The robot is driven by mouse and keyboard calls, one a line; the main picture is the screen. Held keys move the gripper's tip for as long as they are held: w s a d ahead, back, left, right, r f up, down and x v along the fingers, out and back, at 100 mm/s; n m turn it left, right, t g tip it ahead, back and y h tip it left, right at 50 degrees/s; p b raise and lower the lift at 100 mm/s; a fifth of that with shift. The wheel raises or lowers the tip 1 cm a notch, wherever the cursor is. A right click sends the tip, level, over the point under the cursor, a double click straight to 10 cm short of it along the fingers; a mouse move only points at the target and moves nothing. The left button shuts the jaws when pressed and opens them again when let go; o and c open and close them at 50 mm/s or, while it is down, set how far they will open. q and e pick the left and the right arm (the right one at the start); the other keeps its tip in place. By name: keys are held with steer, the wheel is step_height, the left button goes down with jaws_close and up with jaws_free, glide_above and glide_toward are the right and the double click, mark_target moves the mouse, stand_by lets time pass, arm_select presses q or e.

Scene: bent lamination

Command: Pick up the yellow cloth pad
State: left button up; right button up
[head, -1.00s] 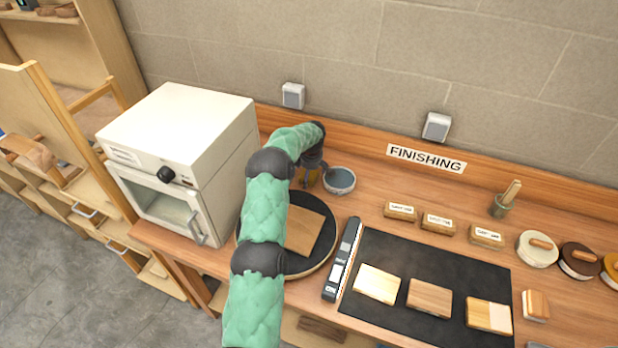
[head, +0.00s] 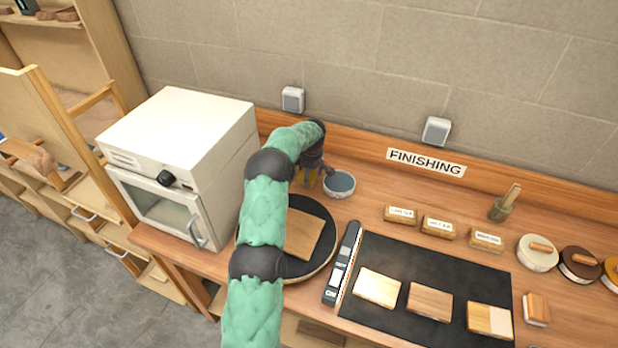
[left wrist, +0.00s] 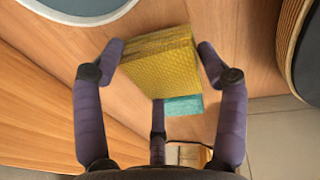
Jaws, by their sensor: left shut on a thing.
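The yellow cloth pad (left wrist: 160,68) is a thick, textured block between the fingers of my left gripper (left wrist: 161,52) in the left wrist view. The fingers press its two sides. In the head view only a bit of the pad (head: 309,180) shows under the dark left gripper (head: 315,172), beside the blue-grey bowl (head: 340,183). Whether the pad touches the bench is hard to tell. My right gripper is in neither view.
A teal pad (left wrist: 183,105) lies just beyond the yellow one. The round dark turntable (head: 322,217) with a wooden board (head: 304,236) is in front, under my arm. The white oven (head: 180,130) stands to the left. Sample blocks on a black mat (head: 400,252) are to the right.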

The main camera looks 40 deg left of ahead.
arm_select(q)
steer(key=s+d+r, duration=0.7)
steer(key=d+r, duration=0.3)
steer(key=d, duration=0.1)
steer(key=shift+s+d+r, duration=0.3)
steer(key=shift+d+r, duration=0.05)
